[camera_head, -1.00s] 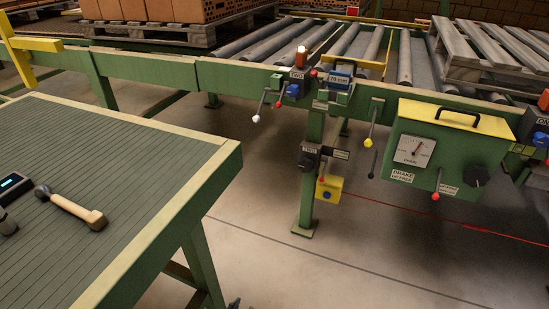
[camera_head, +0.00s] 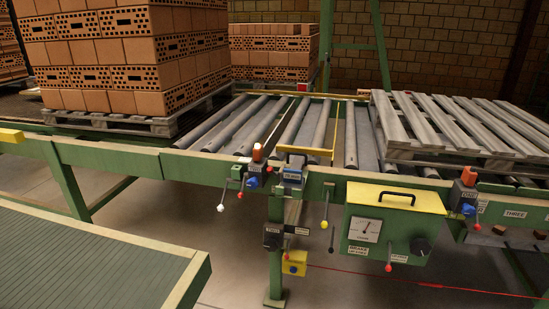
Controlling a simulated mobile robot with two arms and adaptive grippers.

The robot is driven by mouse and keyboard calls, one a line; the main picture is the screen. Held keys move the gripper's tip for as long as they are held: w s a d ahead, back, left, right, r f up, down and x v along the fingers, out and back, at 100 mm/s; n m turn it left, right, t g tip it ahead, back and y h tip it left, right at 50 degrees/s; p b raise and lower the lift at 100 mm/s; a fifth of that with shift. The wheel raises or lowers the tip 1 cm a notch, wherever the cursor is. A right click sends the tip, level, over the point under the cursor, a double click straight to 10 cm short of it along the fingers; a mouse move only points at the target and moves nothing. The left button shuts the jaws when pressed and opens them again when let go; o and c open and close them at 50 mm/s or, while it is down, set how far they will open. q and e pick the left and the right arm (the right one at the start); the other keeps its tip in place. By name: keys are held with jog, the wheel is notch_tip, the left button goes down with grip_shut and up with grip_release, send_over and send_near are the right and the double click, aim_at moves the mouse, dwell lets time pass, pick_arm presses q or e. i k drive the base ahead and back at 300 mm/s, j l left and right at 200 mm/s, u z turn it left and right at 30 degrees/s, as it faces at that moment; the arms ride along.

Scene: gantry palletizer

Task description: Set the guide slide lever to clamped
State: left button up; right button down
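Several small levers hang along the green conveyor frame (camera_head: 150,160), and I cannot tell by label which is the guide slide lever. A white-knobbed lever (camera_head: 221,207) hangs left of a blue-grey block with a small plate (camera_head: 292,175). A yellow-knobbed lever (camera_head: 324,224) and a black-tipped lever (camera_head: 331,249) hang to its right. A red-knobbed lever (camera_head: 389,267) is on the green gauge box (camera_head: 385,238). Most label text is too small to read. Neither of my grippers is in view.
A green-framed bench (camera_head: 196,275) fills the lower left. Bricks (camera_head: 125,50) stand on a pallet (camera_head: 140,122) on the rollers (camera_head: 232,125). Empty wooden pallets (camera_head: 450,125) lie at the right. Open floor (camera_head: 235,250) lies between bench and conveyor.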

aim_at(270, 170)
jog(key=i+l+u, duration=0.1)
jog(key=u, duration=0.3)
jog(key=i+l+u, duration=0.1)
jog(key=u, duration=0.25)
jog(key=i+l+u, duration=0.2)
jog(key=i+l, duration=0.2)
jog(key=l, duration=0.25)
jog(key=i+l+u, duration=0.1)
jog(key=l, duration=0.25)
jog(key=i+l+u, duration=0.1)
jog(key=l, duration=0.25)
jog(key=i+l+u, duration=0.1)
jog(key=i+l, duration=0.15)
jog(key=l, duration=0.15)
